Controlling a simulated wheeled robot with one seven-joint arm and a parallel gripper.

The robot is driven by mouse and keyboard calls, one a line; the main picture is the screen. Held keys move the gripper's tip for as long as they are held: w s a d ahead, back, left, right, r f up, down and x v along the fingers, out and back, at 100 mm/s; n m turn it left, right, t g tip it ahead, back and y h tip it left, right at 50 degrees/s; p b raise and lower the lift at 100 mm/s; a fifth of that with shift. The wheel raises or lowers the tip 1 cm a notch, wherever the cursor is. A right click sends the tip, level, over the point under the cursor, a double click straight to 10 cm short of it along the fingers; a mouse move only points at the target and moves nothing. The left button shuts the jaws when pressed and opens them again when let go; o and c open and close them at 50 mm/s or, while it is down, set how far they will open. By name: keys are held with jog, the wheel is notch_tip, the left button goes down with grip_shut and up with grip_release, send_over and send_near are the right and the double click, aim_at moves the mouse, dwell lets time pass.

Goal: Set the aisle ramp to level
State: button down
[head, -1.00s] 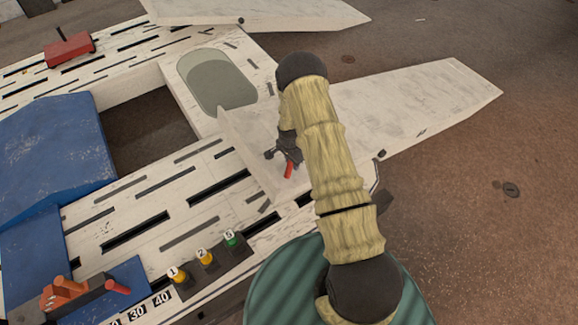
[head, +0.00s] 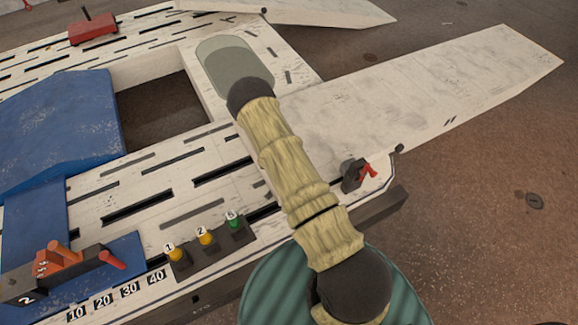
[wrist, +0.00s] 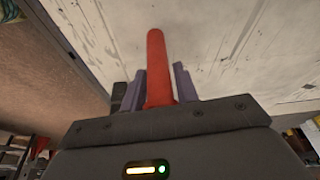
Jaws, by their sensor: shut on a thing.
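The aisle ramp (head: 460,85) is a long pale panel reaching from the deck's right side out over the floor in the head view. Its inner end lies about flush with the slotted white deck; I cannot tell whether it is exactly level. A red handle (head: 368,171) shows at the ramp's near side by the deck corner. In the wrist view, my gripper (wrist: 160,72) is shut on the red handle (wrist: 156,50), which stands between its two fingers before a pale surface.
The slotted deck (head: 220,205) carries knobs marked 1 (head: 171,254), 2 (head: 207,238) and 5 (head: 233,221). An orange-handled lever unit (head: 62,255) stands left, near number labels. A blue panel (head: 60,130) and a rectangular opening (head: 160,110) lie behind. Floor on the right is open.

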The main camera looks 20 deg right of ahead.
jog(key=shift+s+a+f, duration=0.3)
jog(key=shift+f, duration=0.1)
jog(key=c, duration=1.3)
grip_release()
jog(key=shift+o, duration=0.5)
jog(key=shift+w, duration=0.15)
jog(key=shift+d+r, duration=0.15)
jog(key=shift+w, duration=0.1)
jog(key=shift+r, duration=0.3)
jog(key=p+v, duration=0.1)
jog(key=v, duration=1.5)
jog(key=shift+a+r, duration=0.2)
jog(key=shift+r, duration=0.15)
